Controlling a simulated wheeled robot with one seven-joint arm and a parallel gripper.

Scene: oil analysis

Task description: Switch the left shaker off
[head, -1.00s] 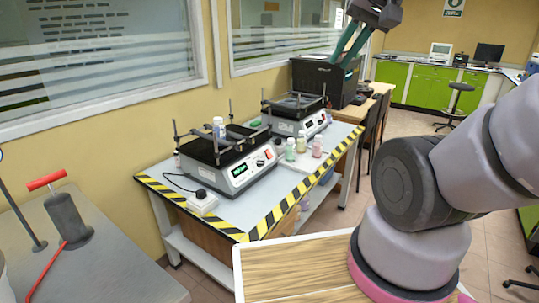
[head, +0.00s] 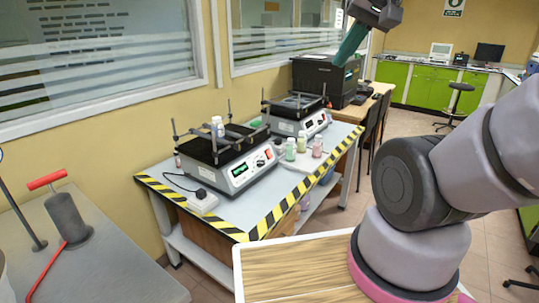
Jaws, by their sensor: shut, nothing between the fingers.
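The left shaker (head: 240,172) stands on the table with yellow-black striped edges. Its front panel has a lit green display (head: 240,170) and a red switch (head: 268,153) at the right end. A small bottle (head: 217,127) with a bluish cap stands on its dark platform. The right shaker (head: 313,125) is just behind and to the right. My gripper (head: 347,60) hangs at the top of the view, well above and to the right of both shakers. Its teal fingers are together, with nothing held.
Several small bottles (head: 290,149) stand on a white tray just right of the left shaker. A white power socket box (head: 202,202) with a cable lies at the table's front left. A large black box (head: 325,80) stands behind the right shaker.

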